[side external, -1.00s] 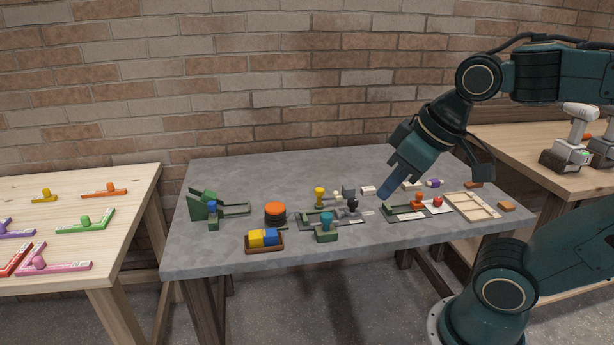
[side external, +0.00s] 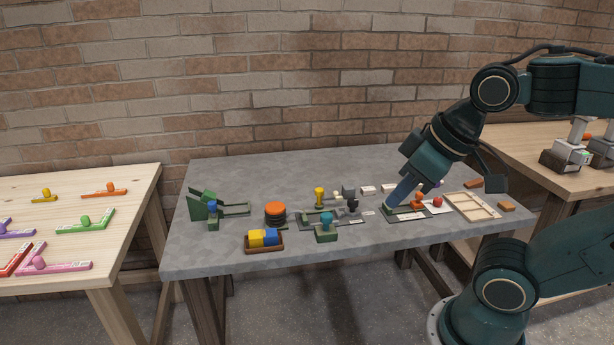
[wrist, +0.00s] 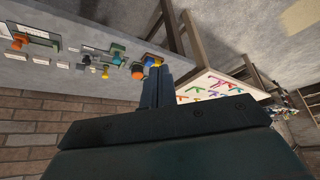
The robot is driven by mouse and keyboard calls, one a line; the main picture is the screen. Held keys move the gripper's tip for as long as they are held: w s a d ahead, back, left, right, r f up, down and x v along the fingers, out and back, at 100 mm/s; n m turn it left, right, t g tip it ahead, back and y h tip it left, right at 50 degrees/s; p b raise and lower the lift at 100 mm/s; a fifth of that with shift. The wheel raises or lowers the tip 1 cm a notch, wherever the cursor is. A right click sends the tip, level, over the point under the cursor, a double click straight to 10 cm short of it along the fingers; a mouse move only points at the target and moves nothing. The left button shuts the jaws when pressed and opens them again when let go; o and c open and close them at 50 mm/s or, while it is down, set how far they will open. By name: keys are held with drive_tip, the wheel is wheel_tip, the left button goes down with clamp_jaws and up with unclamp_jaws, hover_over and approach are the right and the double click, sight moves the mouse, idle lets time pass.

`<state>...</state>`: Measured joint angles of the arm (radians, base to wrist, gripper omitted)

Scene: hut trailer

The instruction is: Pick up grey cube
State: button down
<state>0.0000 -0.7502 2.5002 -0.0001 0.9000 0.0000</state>
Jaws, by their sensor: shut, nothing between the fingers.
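A small grey cube (side external: 348,190) sits near the middle of the grey table (side external: 300,168), just right of a yellow knob-like piece (side external: 319,194). My gripper (side external: 393,204) is shut and empty, with its blue-grey fingers pointing down and left. It is to the right of the grey cube and apart from it, low over the dark mat with the orange piece (side external: 416,202). In the wrist view, the closed fingers (wrist: 158,75) point toward the table; I cannot make out the grey cube there.
White blocks (side external: 367,190) lie right of the cube. A dark object (side external: 353,204) stands close in front of it. A blue-topped green piece (side external: 326,228), a tray with yellow and blue cubes (side external: 264,249) and a wooden tray (side external: 472,206) are nearby. The back of the table is clear.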

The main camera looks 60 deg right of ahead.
idle(0.3)
drive_tip(key=c, duration=0.8)
unclamp_jaws()
drive_tip(key=shift+c, duration=0.2)
